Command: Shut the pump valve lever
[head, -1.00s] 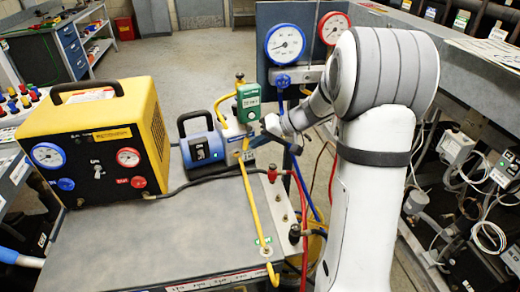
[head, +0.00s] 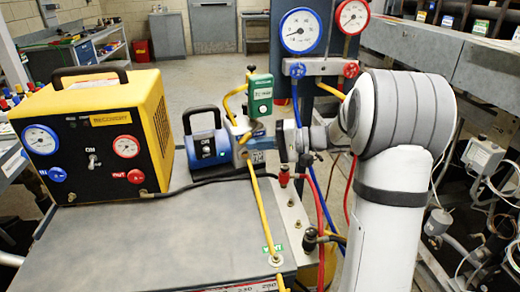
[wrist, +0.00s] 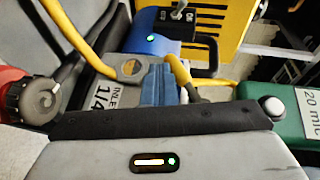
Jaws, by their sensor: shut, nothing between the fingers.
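The pump (head: 207,150) is blue with a black carry handle and stands on the grey bench, right of the yellow machine. Its inlet block, with a "1/4" label (head: 257,157), is at its right side and also shows in the wrist view (wrist: 103,92). My gripper (head: 250,143) comes in from the right at this block. In the wrist view its blue fingers (wrist: 158,72) are together and empty, beside a brass ring fitting (wrist: 130,68) and a yellow hose. I cannot clearly pick out the valve lever from the fittings and fingers. Whether the fingers touch it cannot be told.
A green gauge (head: 260,95) stands just above the inlet block. The yellow machine (head: 90,135) is at left. A yellow hose (head: 262,215) runs down the bench. Red and black valves (head: 309,240) are near the right edge. Two dials (head: 300,30) stand behind.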

